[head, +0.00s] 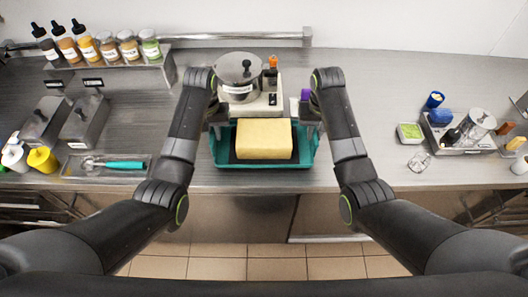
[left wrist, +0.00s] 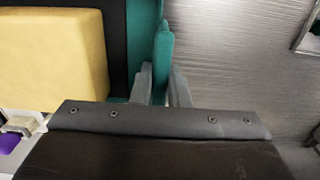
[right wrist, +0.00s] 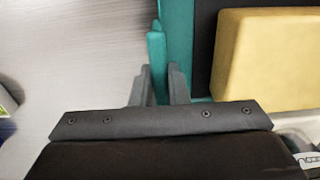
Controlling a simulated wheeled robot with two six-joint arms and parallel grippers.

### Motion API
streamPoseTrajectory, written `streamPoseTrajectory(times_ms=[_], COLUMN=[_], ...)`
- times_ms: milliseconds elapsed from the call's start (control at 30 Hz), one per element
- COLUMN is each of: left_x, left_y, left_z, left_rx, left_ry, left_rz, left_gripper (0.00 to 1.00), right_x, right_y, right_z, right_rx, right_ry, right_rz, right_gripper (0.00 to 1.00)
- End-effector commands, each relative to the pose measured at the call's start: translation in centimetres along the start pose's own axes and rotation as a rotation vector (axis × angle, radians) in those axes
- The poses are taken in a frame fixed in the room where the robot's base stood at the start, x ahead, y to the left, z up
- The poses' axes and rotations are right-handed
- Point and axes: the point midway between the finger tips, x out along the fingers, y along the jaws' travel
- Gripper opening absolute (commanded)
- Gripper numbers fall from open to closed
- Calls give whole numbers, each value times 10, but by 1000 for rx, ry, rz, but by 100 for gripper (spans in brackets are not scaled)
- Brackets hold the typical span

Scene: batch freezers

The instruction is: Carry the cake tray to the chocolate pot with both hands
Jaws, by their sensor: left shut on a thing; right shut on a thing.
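A teal cake tray (head: 222,160) with a dark lining holds a yellow block of cake (head: 264,139). The tray is at the front middle of the steel counter. My left gripper (head: 217,127) is shut on the tray's left wall; in the left wrist view its fingers (left wrist: 161,85) clasp the teal rim. My right gripper (head: 309,127) is shut on the right wall; in the right wrist view its fingers (right wrist: 158,85) clasp the rim. The steel chocolate pot (head: 239,80) with a lid stands on a pale base just behind the tray. I cannot tell whether tray and counter touch.
An orange-capped bottle (head: 272,70) and a purple-capped item (head: 305,95) stand near the pot. Steel containers (head: 83,122) and a shallow tray with a teal-handled tool (head: 125,165) are left. A blue cup (head: 434,100) and green box (head: 410,132) are right.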

Motion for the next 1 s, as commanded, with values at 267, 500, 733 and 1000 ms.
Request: streamPoseTrajectory(times_ms=[267,500,733,1000], left_x=[13,13,13,2], left_y=[0,0,0,0], left_z=[-1,0,0,0], left_rx=[0,0,0,0], left_ry=[3,0,0,0], left_rz=[0,0,0,0], left_gripper=[0,36,36,36], right_x=[13,13,13,2], right_y=[0,0,0,0], right_z=[-1,0,0,0], right_rx=[0,0,0,0], right_ry=[3,0,0,0], right_rz=[0,0,0,0], right_gripper=[0,36,36,36])
